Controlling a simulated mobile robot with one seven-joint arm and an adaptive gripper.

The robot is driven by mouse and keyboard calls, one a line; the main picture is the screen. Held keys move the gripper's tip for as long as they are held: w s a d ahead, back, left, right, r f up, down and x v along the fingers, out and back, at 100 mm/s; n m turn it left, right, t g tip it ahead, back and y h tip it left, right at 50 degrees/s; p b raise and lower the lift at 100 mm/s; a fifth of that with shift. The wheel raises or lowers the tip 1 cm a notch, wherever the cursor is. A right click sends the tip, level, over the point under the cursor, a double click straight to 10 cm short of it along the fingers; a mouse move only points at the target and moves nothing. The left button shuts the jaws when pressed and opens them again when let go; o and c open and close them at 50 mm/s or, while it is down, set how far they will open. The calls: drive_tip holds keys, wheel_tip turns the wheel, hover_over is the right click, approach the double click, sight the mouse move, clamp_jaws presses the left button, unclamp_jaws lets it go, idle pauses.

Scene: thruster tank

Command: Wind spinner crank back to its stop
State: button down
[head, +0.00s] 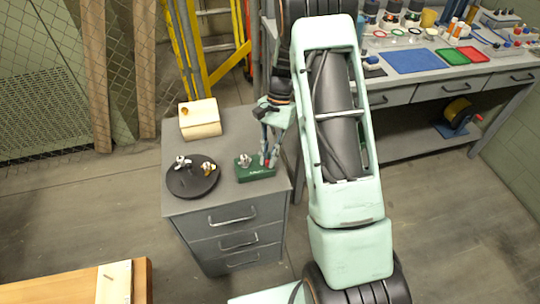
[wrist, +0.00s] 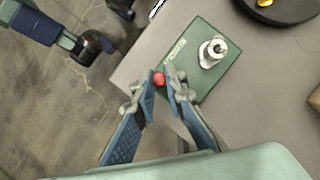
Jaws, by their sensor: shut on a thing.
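The spinner is a dark green block (head: 250,171) with pale lettering, standing at the front right of a grey drawer cabinet. The wrist view shows its green top (wrist: 200,85) with a metal hub (wrist: 212,52) standing on it. A small red knob (wrist: 158,79) lies at the block's edge, between my fingertips. My gripper (wrist: 163,79) is shut on this knob, one finger on each side. In the head view my gripper (head: 267,157) reaches down over the block's right end. The crank arm joining knob and hub is not clear.
A black round plate (head: 190,187) with small metal parts lies left of the spinner on the cabinet top (head: 224,160). A cream box (head: 200,128) stands behind it. A workbench with a blue mat (head: 411,60) and trays stands at the back right.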

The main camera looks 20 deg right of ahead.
drive_tip(key=shift+a+m, duration=0.15)
drive_tip(key=shift+m, duration=0.45)
drive_tip(key=shift+t, duration=0.3)
drive_tip(key=shift+y, duration=0.3)
drive_tip(key=c, duration=2)
unclamp_jaws()
drive_tip(key=shift+o, duration=0.2)
drive_tip(key=shift+r, duration=0.1)
drive_tip(key=v, duration=1.2)
drive_tip(key=shift+a, duration=0.15)
